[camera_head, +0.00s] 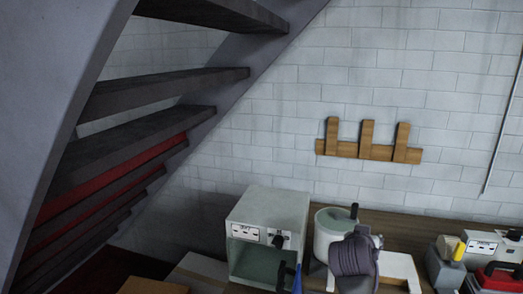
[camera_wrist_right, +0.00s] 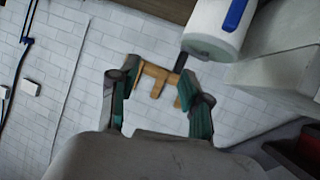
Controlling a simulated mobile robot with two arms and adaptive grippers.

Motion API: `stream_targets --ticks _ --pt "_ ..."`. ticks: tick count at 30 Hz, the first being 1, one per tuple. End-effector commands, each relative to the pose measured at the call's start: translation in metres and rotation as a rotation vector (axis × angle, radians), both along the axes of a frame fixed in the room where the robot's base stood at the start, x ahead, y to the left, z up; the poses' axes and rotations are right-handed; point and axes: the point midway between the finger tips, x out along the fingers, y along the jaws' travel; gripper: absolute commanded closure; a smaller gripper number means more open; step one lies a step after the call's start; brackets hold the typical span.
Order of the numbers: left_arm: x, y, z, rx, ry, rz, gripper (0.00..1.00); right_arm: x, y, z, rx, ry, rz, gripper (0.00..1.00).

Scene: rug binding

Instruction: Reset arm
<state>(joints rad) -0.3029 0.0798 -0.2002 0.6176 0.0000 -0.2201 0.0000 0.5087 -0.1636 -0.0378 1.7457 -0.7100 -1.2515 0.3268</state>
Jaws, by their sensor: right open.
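My right gripper (camera_wrist_right: 160,88) is open in the right wrist view, with its two dark fingers spread and green pads facing each other. Nothing is held between them. Beyond the gap, the wooden wall rack (camera_wrist_right: 158,76) shows upside down, apart from the fingers. In the head view I cannot make out either gripper for certain. A dark ribbed shape (camera_head: 355,256) stands at the bottom centre; I cannot tell what it is. My left gripper is not in view.
A grey box machine (camera_head: 268,220) and a pale pot (camera_head: 331,224) with a black handle stand by the brick wall. At right are grey-white devices (camera_head: 483,247) and a red item (camera_head: 497,277). Dark stairs (camera_head: 130,140) fill the left.

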Motion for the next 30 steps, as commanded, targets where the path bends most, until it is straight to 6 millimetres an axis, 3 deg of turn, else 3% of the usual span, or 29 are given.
stream_targets --ticks 1,3,6,10,12,18,29,30 --pt "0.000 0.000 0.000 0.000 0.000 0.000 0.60 -0.025 -0.004 -0.037 0.011 0.066 0.020 0.52" --pt "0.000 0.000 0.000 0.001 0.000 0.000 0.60 -0.059 -0.004 -0.078 0.031 0.152 0.061 0.52" --pt "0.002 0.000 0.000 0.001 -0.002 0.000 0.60 -0.115 0.000 -0.131 0.061 0.280 0.131 0.52" --pt "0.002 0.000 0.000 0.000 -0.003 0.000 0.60 -0.191 0.012 -0.179 0.099 0.436 0.239 0.52" --pt "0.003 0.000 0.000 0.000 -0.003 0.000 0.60 -0.225 0.018 -0.194 0.118 0.500 0.289 0.52" --pt "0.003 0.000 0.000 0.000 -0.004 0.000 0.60 -0.297 0.035 -0.215 0.160 0.635 0.408 0.52" --pt "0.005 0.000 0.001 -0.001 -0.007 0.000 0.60 -0.396 0.060 -0.222 0.229 0.811 0.582 0.52" --pt "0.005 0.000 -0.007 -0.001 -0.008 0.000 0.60 -0.390 0.060 -0.240 0.228 0.811 0.578 0.52"
